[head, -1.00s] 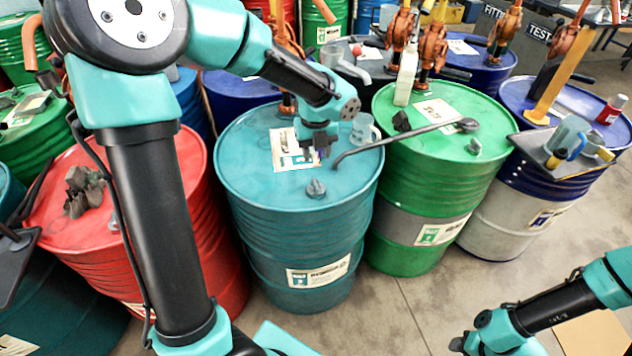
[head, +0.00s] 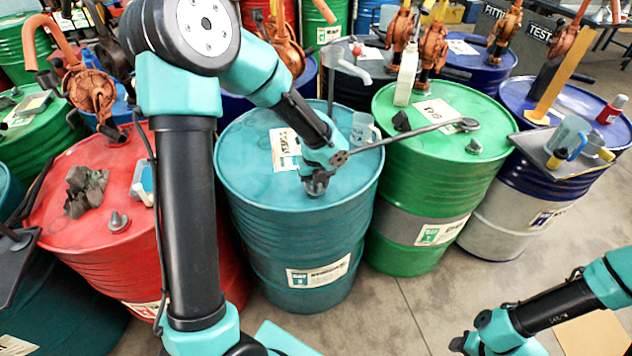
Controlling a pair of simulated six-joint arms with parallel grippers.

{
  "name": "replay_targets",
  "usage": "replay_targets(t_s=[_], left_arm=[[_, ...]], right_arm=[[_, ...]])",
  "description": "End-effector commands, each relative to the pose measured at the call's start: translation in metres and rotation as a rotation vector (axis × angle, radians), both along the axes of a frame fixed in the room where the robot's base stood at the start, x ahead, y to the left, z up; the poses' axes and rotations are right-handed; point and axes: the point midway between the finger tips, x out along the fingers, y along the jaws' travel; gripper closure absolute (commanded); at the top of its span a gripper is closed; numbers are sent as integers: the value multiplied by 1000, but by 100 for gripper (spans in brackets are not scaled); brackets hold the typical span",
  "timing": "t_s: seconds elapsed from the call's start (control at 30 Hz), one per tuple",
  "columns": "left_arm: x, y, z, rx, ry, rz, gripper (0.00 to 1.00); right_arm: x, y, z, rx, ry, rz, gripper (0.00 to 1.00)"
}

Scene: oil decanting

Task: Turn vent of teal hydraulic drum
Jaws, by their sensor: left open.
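The teal hydraulic drum (head: 300,235) stands upright in the middle of the head view. Its vent (head: 316,188) is a small grey cap on the near part of the lid. My left gripper (head: 316,182) points down over the vent, with its fingers open about it. The fingers cover much of the cap, and I cannot tell whether they touch it.
A bent metal tool (head: 410,132) reaches from the green drum (head: 425,215) over the teal lid, close beside my left gripper. A clear jug (head: 364,130) stands at the lid's back right. The red drum (head: 120,220) at left bears crumpled dark rags (head: 86,190).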

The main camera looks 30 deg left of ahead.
Motion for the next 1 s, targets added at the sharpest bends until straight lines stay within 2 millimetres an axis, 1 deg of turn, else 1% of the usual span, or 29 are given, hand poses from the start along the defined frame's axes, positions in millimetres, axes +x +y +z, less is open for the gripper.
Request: replay_targets(t_s=[0.07, 0.1, 0.53, 0.8, 1.0], left_arm=[[0, 0, 0, 0, 0, 0, 57], [0, 0, 0, 0, 0, 0, 59], [0, 0, 1, 1, -1, 0, 100], [0, 0, 1, 1, -1, 7, 100], [0, 0, 1, 0, -1, 52, 100]], right_arm=[[0, 0, 0, 0, 0, 0, 57], [0, 0, 0, 0, 0, 0, 57], [0, 0, 0, 0, 0, 0, 57], [0, 0, 0, 0, 0, 0, 57], [0, 0, 0, 0, 0, 0, 57]])
